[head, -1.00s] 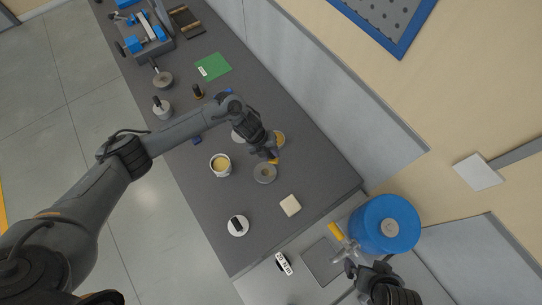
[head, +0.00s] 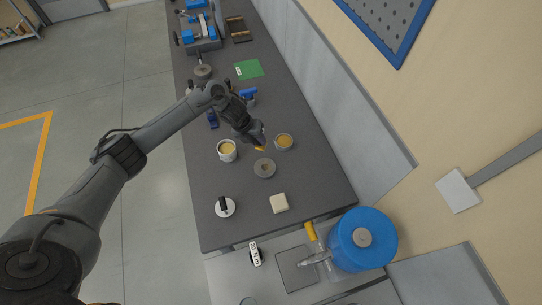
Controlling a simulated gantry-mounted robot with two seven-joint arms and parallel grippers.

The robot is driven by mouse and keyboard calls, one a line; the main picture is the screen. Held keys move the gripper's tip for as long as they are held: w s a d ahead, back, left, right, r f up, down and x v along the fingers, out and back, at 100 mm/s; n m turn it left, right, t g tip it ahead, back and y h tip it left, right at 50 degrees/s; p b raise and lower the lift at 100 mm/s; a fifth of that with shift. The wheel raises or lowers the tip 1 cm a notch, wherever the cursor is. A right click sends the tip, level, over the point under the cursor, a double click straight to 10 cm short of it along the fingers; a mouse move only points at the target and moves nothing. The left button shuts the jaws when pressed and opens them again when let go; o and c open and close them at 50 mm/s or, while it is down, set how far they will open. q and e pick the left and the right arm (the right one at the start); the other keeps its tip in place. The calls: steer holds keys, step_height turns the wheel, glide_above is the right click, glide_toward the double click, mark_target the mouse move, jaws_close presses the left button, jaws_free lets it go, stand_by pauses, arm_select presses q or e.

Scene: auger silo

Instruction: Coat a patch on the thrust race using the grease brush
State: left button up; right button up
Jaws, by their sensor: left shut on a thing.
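The thrust race (head: 264,168) is a grey ring with a central hole, lying flat on the dark bench. My left gripper (head: 258,139) is just beyond it, pointing down towards it. It is shut on the grease brush (head: 260,149), of which only a small yellow-orange part shows below the fingers. The brush end appears close to the race's far edge; I cannot tell whether it touches. A white pot (head: 227,150) with yellowish contents stands to the left. I see no clear coated patch on the race. My right gripper is not in view.
A round tin (head: 284,142) with yellow contents is right of the gripper. A cream block (head: 279,203) and a white lid with a black knob (head: 224,207) lie nearer. A blue drum (head: 362,240) stands beyond the bench's near end. A green sheet (head: 249,69) lies farther back.

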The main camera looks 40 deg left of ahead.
arm_select(q)
steer(key=shift+a+f, duration=0.25)
steer(key=shift+a, duration=0.2)
steer(key=shift+w+a+f+b, duration=0.1)
steer(key=shift+a+f+b, duration=0.05)
steer(key=shift+a+b, duration=0.2)
step_height(320, 180, down, 4)
steer(key=b, duration=0.3)
steer(key=shift+d+f, duration=0.1)
steer(key=shift+f, duration=0.1)
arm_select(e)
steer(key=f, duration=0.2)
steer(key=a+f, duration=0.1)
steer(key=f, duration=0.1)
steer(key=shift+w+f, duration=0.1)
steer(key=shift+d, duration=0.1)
